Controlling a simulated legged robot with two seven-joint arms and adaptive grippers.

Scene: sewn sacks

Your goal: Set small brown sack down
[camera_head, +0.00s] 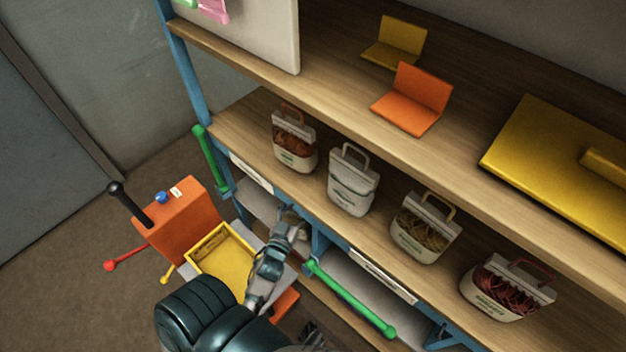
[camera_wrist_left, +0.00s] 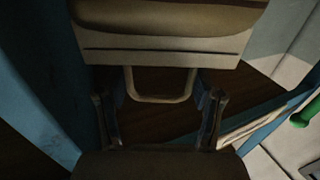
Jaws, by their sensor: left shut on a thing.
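My left gripper (camera_head: 289,222) is at the front of the shelf, below the row of sacks, in the head view. In the left wrist view, the left gripper (camera_wrist_left: 160,115) is shut on the pale loop handle (camera_wrist_left: 160,98) of a small brown sack (camera_wrist_left: 170,18) with a pale band. The sack's body lies beyond the fingers, partly cut off by the frame. In the head view I cannot make out this sack; the hand seems to hide it. A dark grey mechanical part, perhaps my right gripper (camera_head: 313,336), barely shows at the bottom edge.
Several handled sacks, including a white one (camera_head: 352,182) and an olive-brown one (camera_head: 424,230), stand on the middle shelf (camera_head: 250,125). Green bars (camera_head: 350,298) and a blue post (camera_head: 187,80) edge the rack. An orange box (camera_head: 172,218) and yellow tray (camera_head: 212,238) stand left of my arm.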

